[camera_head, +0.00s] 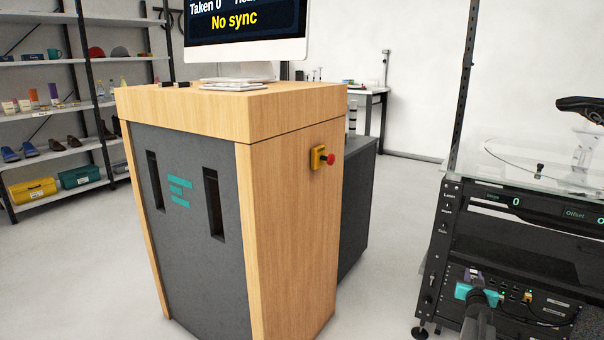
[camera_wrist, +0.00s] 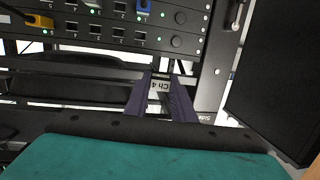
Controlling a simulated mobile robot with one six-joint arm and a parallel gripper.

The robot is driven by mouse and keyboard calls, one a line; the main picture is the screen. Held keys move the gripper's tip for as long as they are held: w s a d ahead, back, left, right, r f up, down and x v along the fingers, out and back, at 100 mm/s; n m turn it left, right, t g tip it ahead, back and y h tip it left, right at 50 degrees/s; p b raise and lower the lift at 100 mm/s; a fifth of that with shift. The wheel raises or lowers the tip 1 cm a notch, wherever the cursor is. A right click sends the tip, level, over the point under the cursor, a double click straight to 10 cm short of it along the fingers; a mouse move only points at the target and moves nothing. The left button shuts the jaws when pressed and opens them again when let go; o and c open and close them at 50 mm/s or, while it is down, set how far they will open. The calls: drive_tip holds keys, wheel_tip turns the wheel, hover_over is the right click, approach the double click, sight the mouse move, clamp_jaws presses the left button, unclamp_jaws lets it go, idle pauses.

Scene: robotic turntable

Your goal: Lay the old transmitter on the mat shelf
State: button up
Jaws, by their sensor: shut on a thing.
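My gripper (camera_wrist: 161,80) is shut on a small dark thing with a pale "Ch 4" label, which I take to be the old transmitter (camera_wrist: 160,87). Its dark purple fingers stand on both sides of the label; most of the transmitter is hidden. A small teal patch shows beside my arm at lower right in the head view (camera_head: 463,291). I cannot tell whether the transmitter touches the mat.
A rack panel (camera_wrist: 115,33) with sockets, green lights, a blue plug and a yellow plug lies beyond my gripper. A dark upright panel (camera_wrist: 275,80) stands at right. In the head view, a wooden console (camera_head: 290,220) stands left of the turntable rack (camera_head: 500,240), with clear floor between.

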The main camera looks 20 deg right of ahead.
drive_tip(key=w+a+r+n+t+y+p, duration=0.25)
drive_tip(key=w+a+r+y+p, duration=0.2)
drive_tip(key=a+r, duration=0.55)
drive_tip(key=w+a+r+n+t+y+p, duration=0.1)
drive_tip(key=w+a+r+n+y+p, duration=0.45)
drive_tip(key=a, duration=0.85)
drive_tip(key=w+a+r+n+t+y+p, duration=0.2)
drive_tip(key=w+a+r+p, duration=0.3)
drive_tip(key=a+r, duration=0.6)
drive_tip(key=s+a+r+n+g+y+p, duration=0.2)
drive_tip(key=a+r+n+y+p, duration=0.1)
drive_tip(key=a, duration=0.9)
drive_tip(key=s+a+r+n+g+y+p, duration=0.3)
drive_tip(key=a+n+y+p, duration=0.1)
drive_tip(key=a, duration=0.9)
drive_tip(key=s+a+r+n+g+y+p, duration=0.2)
drive_tip(key=a+y, duration=0.4)
drive_tip(key=a, duration=0.7)
drive_tip(key=s+r+n+p, duration=0.1)
drive_tip(key=p, duration=0.1)
drive_tip(key=shift+r+p, duration=0.3)
drive_tip(key=shift+p, duration=0.05)
drive_tip(key=shift+f, duration=0.1)
drive_tip(key=shift+s+f, duration=0.2)
drive_tip(key=shift+f, duration=0.8)
drive_tip(key=shift+s, duration=0.1)
